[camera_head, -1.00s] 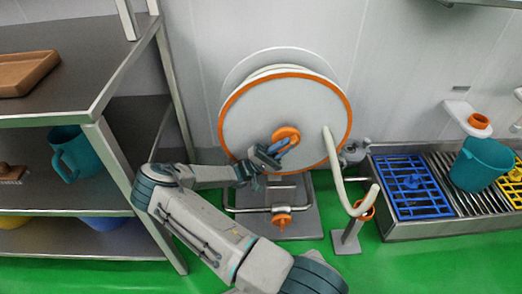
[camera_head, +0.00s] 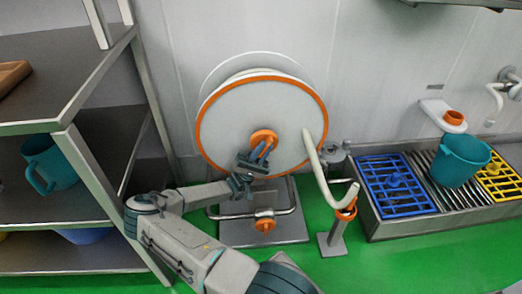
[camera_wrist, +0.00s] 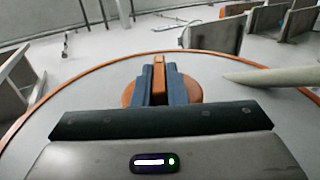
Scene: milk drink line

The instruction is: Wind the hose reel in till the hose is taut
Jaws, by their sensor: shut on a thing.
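The hose reel (camera_head: 240,115) is a large pale disc with an orange rim, standing against the wall. An orange hub and crank knob (camera_head: 264,136) sits at its middle. My gripper (camera_head: 262,151) is at the front of the hub, and its blue fingers are shut on the orange crank handle (camera_wrist: 158,75), which shows between them in the wrist view. The cream hose (camera_head: 318,170) leaves the reel's right side, dips in a bend and rises to an orange ring (camera_head: 346,211) on a short post. The handle's far end is partly hidden by my fingers.
A steel frame with an orange knob (camera_head: 265,225) stands below the reel. Metal shelves (camera_head: 95,175) with a teal jug (camera_head: 47,165) are at left. A drain trough (camera_head: 400,228) with blue and yellow grids and a teal bucket (camera_head: 462,162) is at right. Green floor is open in front.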

